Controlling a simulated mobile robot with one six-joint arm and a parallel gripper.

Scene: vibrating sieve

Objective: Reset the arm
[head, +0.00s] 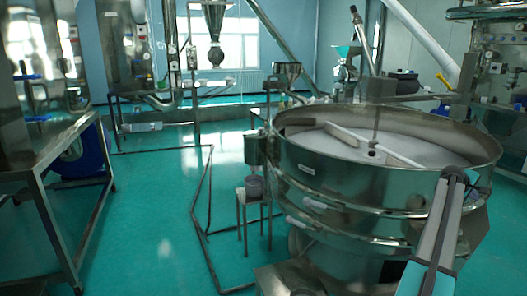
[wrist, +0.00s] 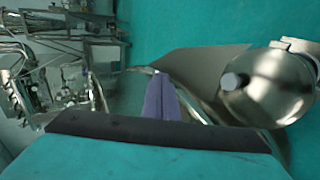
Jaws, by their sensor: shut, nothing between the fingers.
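My gripper (head: 455,174) reaches up from the bottom right of the head view, its two long grey fingers together at the tips. In that view it overlaps the right front wall of the round steel vibrating sieve (head: 330,165). I cannot tell whether it touches the sieve. In the wrist view my gripper (wrist: 158,76) points away from the camera, fingers closed together with nothing between them. The sieve has an open top with a pale screen and a bar across it.
A steel table (head: 70,130) stands at the left, and a small stool (head: 258,195) stands beside the sieve. Dark floor piping (head: 207,190) runs left of the sieve. Open green floor (head: 150,225) lies between. A rounded metal part (wrist: 270,85) is at the right in the wrist view.

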